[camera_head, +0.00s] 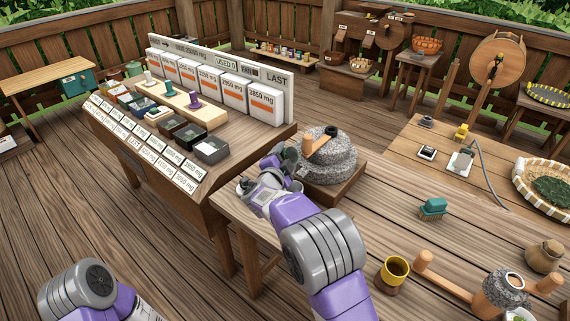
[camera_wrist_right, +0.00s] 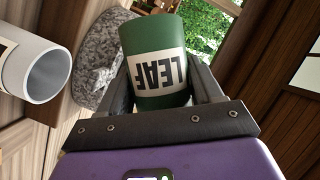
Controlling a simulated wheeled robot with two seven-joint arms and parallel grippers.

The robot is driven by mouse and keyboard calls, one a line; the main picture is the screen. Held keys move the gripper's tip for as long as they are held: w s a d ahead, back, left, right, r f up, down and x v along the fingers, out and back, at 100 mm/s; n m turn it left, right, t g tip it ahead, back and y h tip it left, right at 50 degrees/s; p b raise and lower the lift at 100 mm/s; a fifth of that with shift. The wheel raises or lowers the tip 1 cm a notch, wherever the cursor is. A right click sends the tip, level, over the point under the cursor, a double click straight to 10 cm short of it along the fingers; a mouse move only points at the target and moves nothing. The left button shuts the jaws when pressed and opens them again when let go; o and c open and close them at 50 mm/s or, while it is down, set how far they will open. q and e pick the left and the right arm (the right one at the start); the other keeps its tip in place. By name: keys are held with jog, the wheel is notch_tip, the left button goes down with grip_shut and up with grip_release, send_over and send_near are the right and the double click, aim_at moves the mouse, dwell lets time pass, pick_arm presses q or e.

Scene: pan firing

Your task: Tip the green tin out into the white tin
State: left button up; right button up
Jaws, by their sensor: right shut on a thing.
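My right gripper (camera_wrist_right: 163,88) is shut on the green tin (camera_wrist_right: 150,38), which has a pale label reading LEAF, upside down in the right wrist view. In the head view the right gripper (camera_head: 272,168) is beside the stone mill, at the end of the narrow bench, and mostly hides the tin. The white tin (camera_wrist_right: 22,82) shows at the left of the wrist view, apart from the green tin. Its open mouth faces me and its inside looks empty where I can see it. My left gripper is out of view; only part of that arm shows at bottom left.
The grey stone mill (camera_head: 330,167) stands close to the right gripper. The labelled stand (camera_head: 205,165) with boxes and small trays is to the left.

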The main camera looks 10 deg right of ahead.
jog(key=shift+f+m+b, duration=0.4)
jog(key=shift+m+b, duration=0.2)
jog(key=shift+b, duration=1.25)
jog(key=shift+s+d+f+m+t+b, duration=0.1)
jog(key=shift+f+m+t+b, duration=0.1)
jog(key=shift+m+t+b, duration=0.4)
jog(key=shift+f, duration=0.1)
jog(key=shift+f+m+h, duration=0.1)
jog(key=shift+m+h, duration=0.2)
jog(key=shift+m, duration=0.3)
jog(key=m, duration=0.1)
jog(key=m+t, duration=0.1)
jog(key=f+m, duration=0.1)
jog(key=shift+s+d+m+h, duration=0.3)
jog(key=shift+s+m+h, duration=0.05)
jog(key=shift+m+h, duration=0.05)
jog(key=m, duration=0.1)
jog(key=m+h, duration=0.1)
jog(key=m, duration=0.1)
jog(key=m+t, duration=0.1)
jog(key=shift+s+d+r+h, duration=0.3)
jog(key=shift+s+r+h, duration=0.1)
